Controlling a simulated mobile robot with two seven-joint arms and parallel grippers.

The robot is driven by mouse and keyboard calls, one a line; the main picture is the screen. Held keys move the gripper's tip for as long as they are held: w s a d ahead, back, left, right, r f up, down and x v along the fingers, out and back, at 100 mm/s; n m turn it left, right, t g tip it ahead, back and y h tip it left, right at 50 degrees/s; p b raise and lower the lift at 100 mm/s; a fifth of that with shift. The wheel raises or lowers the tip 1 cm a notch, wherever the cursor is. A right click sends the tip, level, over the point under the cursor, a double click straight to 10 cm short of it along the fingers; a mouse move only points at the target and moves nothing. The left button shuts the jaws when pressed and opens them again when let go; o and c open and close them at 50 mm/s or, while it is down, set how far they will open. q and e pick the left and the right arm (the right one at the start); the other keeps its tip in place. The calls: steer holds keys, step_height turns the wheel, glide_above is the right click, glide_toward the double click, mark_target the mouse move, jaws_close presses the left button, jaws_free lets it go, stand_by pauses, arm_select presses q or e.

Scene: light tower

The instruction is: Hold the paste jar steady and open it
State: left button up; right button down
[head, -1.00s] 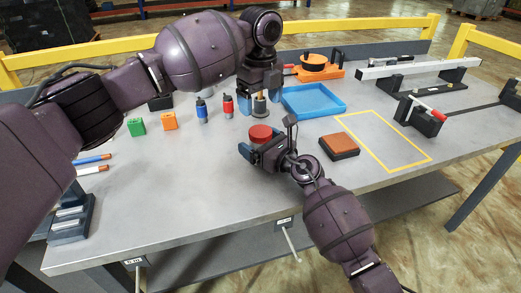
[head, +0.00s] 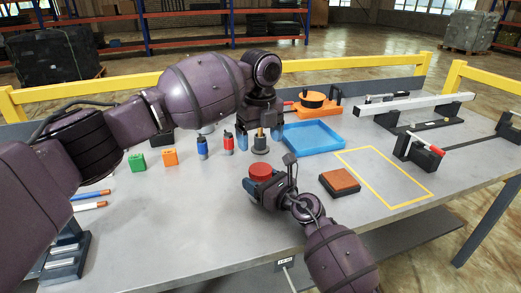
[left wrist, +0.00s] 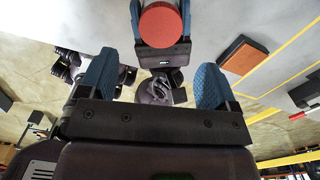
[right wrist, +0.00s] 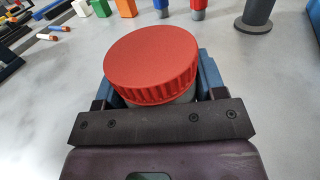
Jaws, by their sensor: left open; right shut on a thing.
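The paste jar has a wide red ribbed lid (right wrist: 152,62), which is on the jar; a little of its pale grey body (right wrist: 180,98) shows below. My right gripper (right wrist: 155,90) is shut on the jar's body under the lid, and the jar looks upright on or close to the table. In the head view the red lid (head: 260,171) shows at my right gripper (head: 262,185). My left gripper (head: 262,138) is open and empty, farther back over the table. In the left wrist view the red lid (left wrist: 164,25) lies beyond the open fingers of my left gripper (left wrist: 155,85).
A grey stand with a post (head: 261,144) is by my left gripper. Blue and red bottles (head: 228,142) stand to its left, a blue tray (head: 313,137) to its right. A brown-topped block (head: 340,182) sits right of the jar. The table in front of the bottles is clear.

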mark_target(261, 169)
arm_select(q)
steer(key=m, duration=0.5)
steer(key=shift+m, duration=0.4)
steer(key=m, duration=0.5)
steer(key=shift+d+f, duration=0.1)
steer(key=shift+f, duration=4)
